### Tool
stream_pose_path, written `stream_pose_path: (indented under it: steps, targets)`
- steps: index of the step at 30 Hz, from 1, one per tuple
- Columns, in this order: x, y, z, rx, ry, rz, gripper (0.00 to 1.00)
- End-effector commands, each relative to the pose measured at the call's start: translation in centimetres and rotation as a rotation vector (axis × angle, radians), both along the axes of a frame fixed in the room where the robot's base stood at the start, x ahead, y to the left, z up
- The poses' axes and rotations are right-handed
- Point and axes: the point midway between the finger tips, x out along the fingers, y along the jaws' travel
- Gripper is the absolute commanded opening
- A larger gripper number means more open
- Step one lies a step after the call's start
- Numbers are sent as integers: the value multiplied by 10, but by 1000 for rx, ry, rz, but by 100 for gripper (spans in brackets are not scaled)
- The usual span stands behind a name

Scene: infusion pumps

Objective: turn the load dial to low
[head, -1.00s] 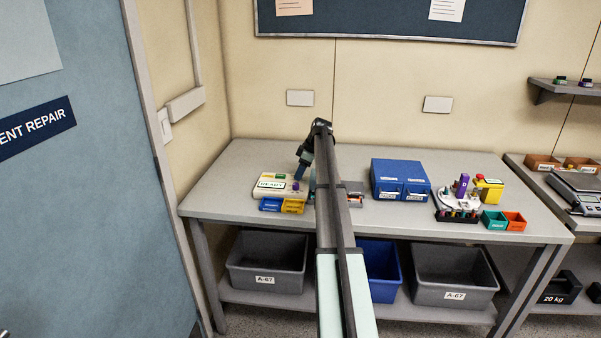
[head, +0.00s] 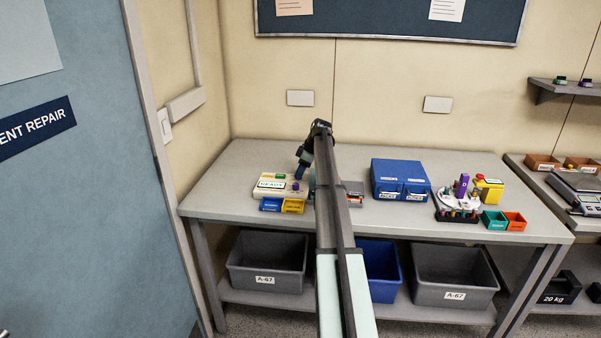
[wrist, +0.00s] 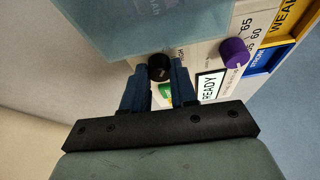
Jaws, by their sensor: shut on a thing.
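The off-white device (head: 262,192) stands at the left of the bench, with a READY display (wrist: 209,86) and a green button (wrist: 164,92). In the wrist view a black dial (wrist: 159,68) sits between my fingertips, beside a label that seems to read HIGH. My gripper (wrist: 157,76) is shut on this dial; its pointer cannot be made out. A purple knob (wrist: 234,52) with a number scale is to the right, apart from my fingers. In the head view my gripper (head: 299,174) is over the device, and the black dial is hidden.
Blue (head: 270,205) and yellow (head: 293,206) bins stand at the device's front. A pale blue-green surface (wrist: 145,25) covers the wrist view's upper left. A blue drawer cabinet (head: 400,172) and a white device with a purple knob (head: 463,184) stand farther right.

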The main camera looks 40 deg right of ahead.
Motion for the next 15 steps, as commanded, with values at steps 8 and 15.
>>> stream_pose_path:
  steps: [8,15]
  targets:
    - [-1,1,0,0,1,-48,0]
    - [-2,3,0,1,2,-197,0]
